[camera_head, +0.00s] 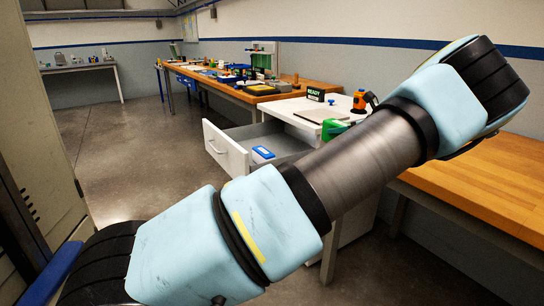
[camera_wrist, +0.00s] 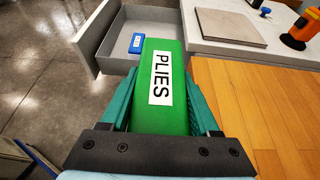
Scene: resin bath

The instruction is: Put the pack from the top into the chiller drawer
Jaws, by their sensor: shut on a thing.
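A green pack (camera_wrist: 172,62) with a white label reading "PLIES" is between the two teal fingers of my gripper (camera_wrist: 162,88) in the wrist view. My gripper is shut on it. The pack is in front of the open chiller drawer (camera_head: 233,158), near the wooden bench edge. In the head view part of the green pack (camera_head: 333,129) shows behind my arm. The drawer, also in the wrist view (camera_wrist: 97,38), is pulled out. A small blue pack (camera_head: 262,154) with a white label lies inside it, also seen in the wrist view (camera_wrist: 136,43).
The white chiller top (camera_head: 286,108) holds a grey flat plate (camera_wrist: 229,27), a "READY" sign (camera_head: 315,94) and an orange-black tool (camera_wrist: 301,27). A wooden bench (camera_wrist: 260,100) lies to the right. The drawer has free floor around the blue pack.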

